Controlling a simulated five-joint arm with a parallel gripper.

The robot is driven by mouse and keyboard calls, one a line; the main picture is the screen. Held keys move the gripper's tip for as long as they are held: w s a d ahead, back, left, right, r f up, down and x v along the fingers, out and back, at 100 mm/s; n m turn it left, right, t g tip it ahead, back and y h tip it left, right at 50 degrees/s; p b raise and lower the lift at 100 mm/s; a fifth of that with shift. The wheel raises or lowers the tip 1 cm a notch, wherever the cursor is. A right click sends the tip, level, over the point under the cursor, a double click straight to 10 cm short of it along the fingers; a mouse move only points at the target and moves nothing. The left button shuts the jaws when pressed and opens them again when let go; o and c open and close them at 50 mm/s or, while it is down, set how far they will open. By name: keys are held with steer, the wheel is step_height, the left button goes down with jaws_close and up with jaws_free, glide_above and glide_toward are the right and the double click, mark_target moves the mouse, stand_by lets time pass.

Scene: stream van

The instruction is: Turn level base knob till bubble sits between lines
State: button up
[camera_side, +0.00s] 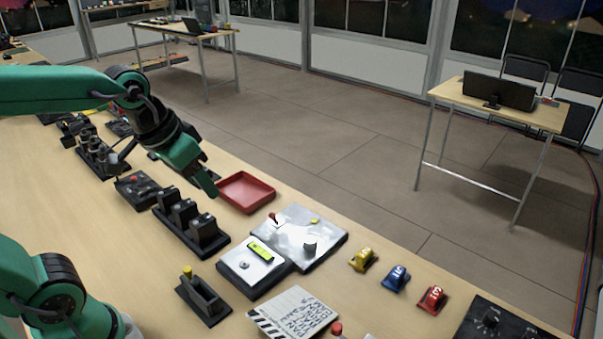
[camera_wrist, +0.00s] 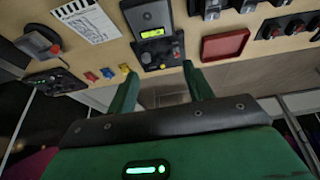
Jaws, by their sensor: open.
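The level base (camera_side: 237,277) is a pale metal-topped box on the bench in the side view. A yellow-green bubble vial (camera_side: 261,251) lies on its top, with a small round knob (camera_side: 244,265) beside it. In the wrist view the base (camera_wrist: 150,13) is at the top centre with its lit vial (camera_wrist: 152,33); the bubble and lines are too small to read. My gripper (camera_side: 208,187) hangs above the bench, up and left of the base in the side view, apart from it. In the wrist view my gripper (camera_wrist: 160,80) has its fingers spread with nothing between them.
A metal panel (camera_side: 292,228) with a black knob (camera_side: 309,249) adjoins the base. A red tray (camera_side: 245,192), black switch block (camera_side: 190,225), lever block (camera_side: 203,300), clapperboard (camera_side: 293,315) and blue, yellow and red numbered pieces (camera_side: 396,279) stand around it.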

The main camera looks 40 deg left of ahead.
steer(key=w+d+f+g, duration=0.1)
steer(key=w+d+f, duration=0.1)
steer(key=w, duration=0.4)
steer(key=w+d+f+g, duration=0.1)
steer(key=w+f, duration=0.1)
steer(key=w, duration=0.4)
steer(key=g, duration=0.3)
glide_toward(310, 239)
steer(key=shift+s+f, duration=0.1)
steer(key=shift+s, duration=0.25)
steer(key=shift+w+d+f, duration=0.15)
steer(key=shift+w+f, duration=0.05)
steer(key=shift+f, duration=0.15)
steer(key=shift+f, duration=0.15)
steer(key=shift+f, duration=3.75)
steer(key=c, duration=1)
